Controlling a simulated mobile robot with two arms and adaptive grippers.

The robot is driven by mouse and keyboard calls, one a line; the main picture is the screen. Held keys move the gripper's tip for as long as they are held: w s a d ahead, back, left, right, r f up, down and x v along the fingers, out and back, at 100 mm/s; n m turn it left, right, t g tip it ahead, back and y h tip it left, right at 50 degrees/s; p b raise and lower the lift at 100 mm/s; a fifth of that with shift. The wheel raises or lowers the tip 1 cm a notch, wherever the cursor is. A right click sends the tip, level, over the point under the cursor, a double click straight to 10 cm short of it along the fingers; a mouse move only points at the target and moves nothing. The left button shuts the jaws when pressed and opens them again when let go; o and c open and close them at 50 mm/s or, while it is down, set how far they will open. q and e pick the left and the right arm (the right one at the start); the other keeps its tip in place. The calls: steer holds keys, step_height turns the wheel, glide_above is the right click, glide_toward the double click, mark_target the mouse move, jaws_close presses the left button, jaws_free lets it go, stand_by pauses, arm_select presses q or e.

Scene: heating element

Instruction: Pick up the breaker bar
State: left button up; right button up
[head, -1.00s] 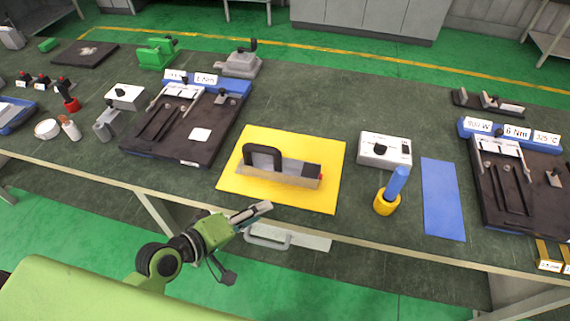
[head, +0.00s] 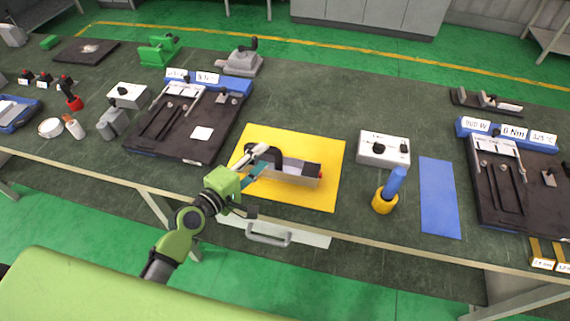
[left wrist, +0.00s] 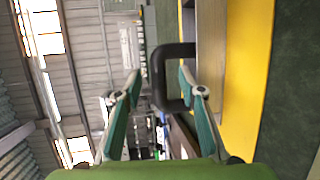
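A grey bar with a black loop handle and a red end (head: 298,172), which I take for the breaker bar, lies on a yellow mat (head: 325,197) at the middle of the bench. My left gripper (head: 260,167) is at the handle's left side, its fingers partly overlapping it. In the left wrist view my left gripper (left wrist: 159,78) is open, with the upright of the black handle (left wrist: 157,75) lined up between its fingertips. The right finger overlaps the handle's opening. I cannot tell contact. My right gripper is out of view.
Right of the mat stand a white control box (head: 384,150), a blue handle in a yellow holder (head: 386,192) and a blue mat (head: 439,197). A dark tray (head: 170,148) lies to the left. A drawer handle (head: 268,236) sits below the bench's front edge.

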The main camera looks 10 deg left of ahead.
mark_target(267, 151)
arm_select(q)
steer(key=p+x, duration=0.1)
steer(key=x, duration=0.4)
steer(key=shift+d, duration=0.1)
steer(key=shift+s+r, duration=0.1)
steer(key=shift+r, duration=0.05)
jaws_close()
steer(key=shift+r, duration=0.1)
